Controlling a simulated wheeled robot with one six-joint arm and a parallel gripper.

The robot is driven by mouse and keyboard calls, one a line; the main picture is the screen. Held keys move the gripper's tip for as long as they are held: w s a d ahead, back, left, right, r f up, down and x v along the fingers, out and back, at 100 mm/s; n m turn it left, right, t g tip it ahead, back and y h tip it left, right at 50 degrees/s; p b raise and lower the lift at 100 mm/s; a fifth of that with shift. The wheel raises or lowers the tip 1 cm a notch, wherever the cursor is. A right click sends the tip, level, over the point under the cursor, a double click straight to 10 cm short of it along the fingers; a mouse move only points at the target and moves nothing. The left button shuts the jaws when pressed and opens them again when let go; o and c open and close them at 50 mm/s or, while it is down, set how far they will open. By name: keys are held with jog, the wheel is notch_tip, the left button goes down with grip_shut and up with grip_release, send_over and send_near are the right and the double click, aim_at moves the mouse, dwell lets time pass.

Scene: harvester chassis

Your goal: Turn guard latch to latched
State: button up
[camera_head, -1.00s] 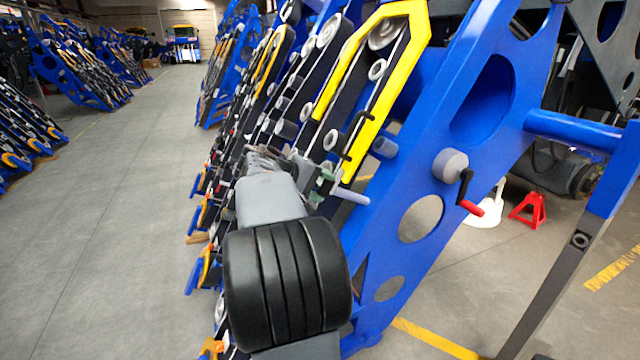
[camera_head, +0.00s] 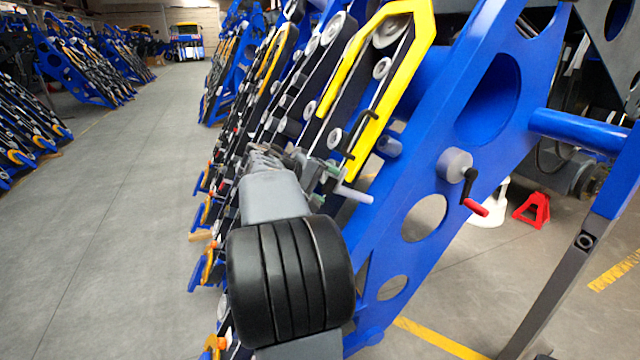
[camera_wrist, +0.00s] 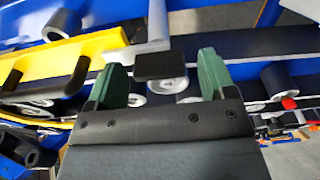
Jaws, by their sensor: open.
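The guard latch appears to be a grey bent lever with a dark block at its end. In the wrist view, the lever (camera_wrist: 157,25) comes down from the top and the dark block (camera_wrist: 160,66) lies between my gripper's fingers. In the head view, a pale grey rod (camera_head: 355,194) beside the yellow guard (camera_head: 385,95) seems to be the same lever. My gripper (camera_wrist: 162,78) is open, with a green finger on each side of the block and a visible gap at both. In the head view my gripper (camera_head: 324,180) is small and partly hidden by my wrist.
Black handles (camera_wrist: 68,80) stand on the yellow guard, left of my fingers. A crank with a red grip (camera_head: 475,207) sits on the blue side plate (camera_head: 440,160) at right. Rollers and belts lie close behind my gripper. Open floor (camera_head: 120,240) is at left.

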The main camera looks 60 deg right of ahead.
jog(key=v, duration=1.3)
jog(key=shift+w+a+r, duration=0.15)
jog(key=shift+a+r, duration=0.05)
jog(key=shift+a, duration=0.15)
